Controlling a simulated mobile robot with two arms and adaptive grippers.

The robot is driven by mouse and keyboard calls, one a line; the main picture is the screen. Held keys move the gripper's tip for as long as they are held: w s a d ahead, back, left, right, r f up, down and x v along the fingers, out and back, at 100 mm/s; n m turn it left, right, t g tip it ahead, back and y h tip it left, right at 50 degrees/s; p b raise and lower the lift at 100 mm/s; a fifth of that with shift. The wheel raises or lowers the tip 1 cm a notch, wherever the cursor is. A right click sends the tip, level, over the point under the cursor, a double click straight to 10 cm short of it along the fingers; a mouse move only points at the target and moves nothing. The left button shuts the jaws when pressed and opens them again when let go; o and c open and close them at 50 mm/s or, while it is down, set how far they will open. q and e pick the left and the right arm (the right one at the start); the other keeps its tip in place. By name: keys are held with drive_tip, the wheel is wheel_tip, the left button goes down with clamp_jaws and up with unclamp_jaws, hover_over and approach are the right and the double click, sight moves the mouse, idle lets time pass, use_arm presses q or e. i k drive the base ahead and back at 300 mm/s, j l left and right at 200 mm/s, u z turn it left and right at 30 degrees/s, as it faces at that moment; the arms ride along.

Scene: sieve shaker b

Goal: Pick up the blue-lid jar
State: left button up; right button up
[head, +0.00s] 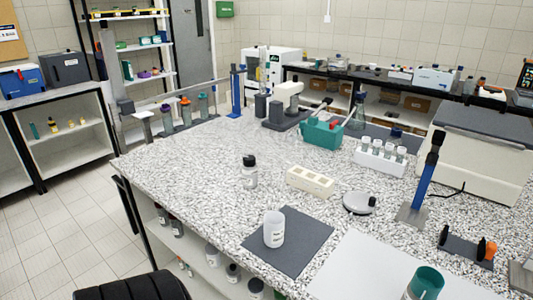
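I cannot make out a jar with a clearly blue lid. A small white jar with a dark, nearly black lid (250,172) stands upright on the speckled bench (200,165), left of the cream block. A clear glass bottle with a bluish cap (357,113) stands at the back, behind the teal box. A dark blue cap (396,133) shows behind the vial rack. Several jars with dark lids (233,272) stand on the shelf under the bench, partly hidden. Neither of my grippers is in view.
A white cup (273,230) stands on a dark grey mat (300,255). Nearby are a cream block with wells (310,182), a round grey device (359,203), a blue stand (420,187) and a vial rack (380,160).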

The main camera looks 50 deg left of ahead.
sight(274, 221)
drive_tip(key=u, duration=1.6)
